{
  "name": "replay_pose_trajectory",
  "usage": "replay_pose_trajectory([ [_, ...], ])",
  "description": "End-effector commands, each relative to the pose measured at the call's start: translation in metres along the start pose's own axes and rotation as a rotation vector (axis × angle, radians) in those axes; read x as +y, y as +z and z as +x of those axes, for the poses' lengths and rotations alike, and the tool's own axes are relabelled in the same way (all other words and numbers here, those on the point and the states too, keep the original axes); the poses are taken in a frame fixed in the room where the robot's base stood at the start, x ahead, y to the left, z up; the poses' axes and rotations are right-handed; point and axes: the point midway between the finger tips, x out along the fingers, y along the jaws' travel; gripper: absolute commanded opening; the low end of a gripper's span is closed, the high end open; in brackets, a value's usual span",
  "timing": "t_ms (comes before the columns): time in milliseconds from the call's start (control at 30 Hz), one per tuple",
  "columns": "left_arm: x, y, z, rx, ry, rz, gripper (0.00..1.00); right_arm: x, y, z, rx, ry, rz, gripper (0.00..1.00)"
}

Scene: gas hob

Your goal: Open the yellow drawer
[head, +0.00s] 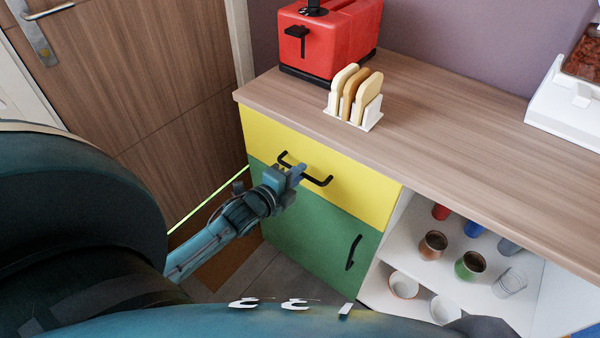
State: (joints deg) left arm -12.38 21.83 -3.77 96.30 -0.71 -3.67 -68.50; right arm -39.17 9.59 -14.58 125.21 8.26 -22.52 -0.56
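The yellow drawer (358,192) is the top front of the cabinet at the middle of the head view, and its front looks flush with the cabinet. Its black bar handle (318,181) runs across the front. My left gripper (296,172) is at the handle, in front of its left-middle part. The fingers overlap the bar in the picture, but I cannot tell whether they are closed around it. My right gripper is not in view.
A green door (310,225) with a black handle lies below the drawer. Open shelves with cups (470,264) and bowls are to the right. The wooden counter (440,150) above carries a red toaster (325,40), a rack with bread slices (355,100) and a white appliance (565,110).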

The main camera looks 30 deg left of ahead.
Motion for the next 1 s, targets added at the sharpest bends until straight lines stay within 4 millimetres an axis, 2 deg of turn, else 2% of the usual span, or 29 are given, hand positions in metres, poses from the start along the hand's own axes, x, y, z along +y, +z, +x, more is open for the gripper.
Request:
replay_pose_trajectory([
  [133, -0.0001, -0.0005, 0.0107, 0.001, 0.0, 0.0, 0.16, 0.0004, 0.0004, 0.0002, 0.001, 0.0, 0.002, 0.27],
  [433, 0.0001, -0.0005, 0.0123, 0.001, 0.001, 0.0, 0.16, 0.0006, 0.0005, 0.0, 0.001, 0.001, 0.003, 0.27],
  [633, 0.0001, -0.0005, 0.0121, 0.001, 0.0, -0.001, 0.0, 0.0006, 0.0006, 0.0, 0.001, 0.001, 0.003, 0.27],
  [1000, 0.0002, -0.0005, 0.0119, 0.001, 0.0, -0.001, 0.0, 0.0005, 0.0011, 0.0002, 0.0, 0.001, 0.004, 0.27],
])
